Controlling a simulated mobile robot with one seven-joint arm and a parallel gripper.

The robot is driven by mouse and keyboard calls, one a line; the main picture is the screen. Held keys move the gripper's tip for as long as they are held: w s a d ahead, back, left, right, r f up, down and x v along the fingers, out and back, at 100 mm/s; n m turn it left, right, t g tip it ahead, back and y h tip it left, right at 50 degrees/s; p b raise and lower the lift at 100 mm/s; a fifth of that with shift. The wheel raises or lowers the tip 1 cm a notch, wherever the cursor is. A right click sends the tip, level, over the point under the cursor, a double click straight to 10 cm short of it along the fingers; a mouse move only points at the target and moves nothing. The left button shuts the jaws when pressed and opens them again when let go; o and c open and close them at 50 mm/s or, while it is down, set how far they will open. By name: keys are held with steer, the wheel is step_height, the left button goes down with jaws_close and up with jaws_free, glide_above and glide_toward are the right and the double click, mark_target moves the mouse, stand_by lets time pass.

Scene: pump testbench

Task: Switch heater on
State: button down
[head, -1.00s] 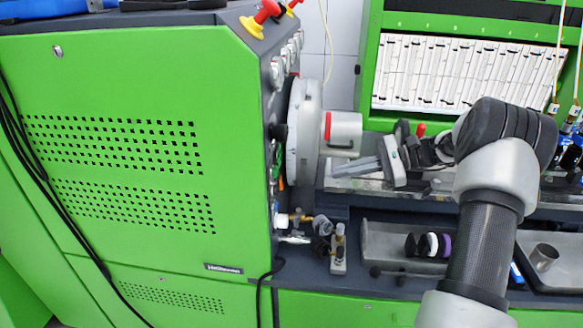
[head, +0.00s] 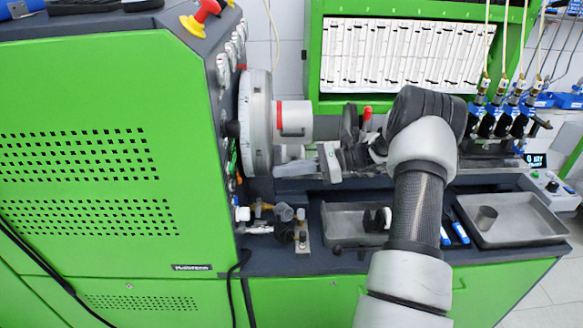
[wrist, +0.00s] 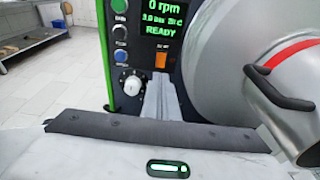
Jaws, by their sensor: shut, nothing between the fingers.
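In the wrist view, a dark control panel has a screen (wrist: 162,20) reading 0 rpm and READY. Below it is an orange rocker switch (wrist: 161,63) with a small label I cannot read clearly. My gripper (wrist: 161,78) is shut and empty. Its fingertips point at the panel just below the orange switch; I cannot tell whether they touch it. In the head view my gripper (head: 277,170) reaches left beside the big grey round flange (head: 257,122). The flange largely hides the panel face there.
Left of the switch are a white knob (wrist: 132,84) and green, dark and blue buttons (wrist: 121,55). A grey cylinder (head: 294,122) with a red band juts from the flange near my gripper. Brass fittings (head: 264,208) and a metal tray (head: 515,220) lie below.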

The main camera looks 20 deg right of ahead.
mark_target(241, 179)
steer(key=p+x, duration=0.1)
steer(key=x, duration=0.8)
steer(key=shift+a, duration=0.1)
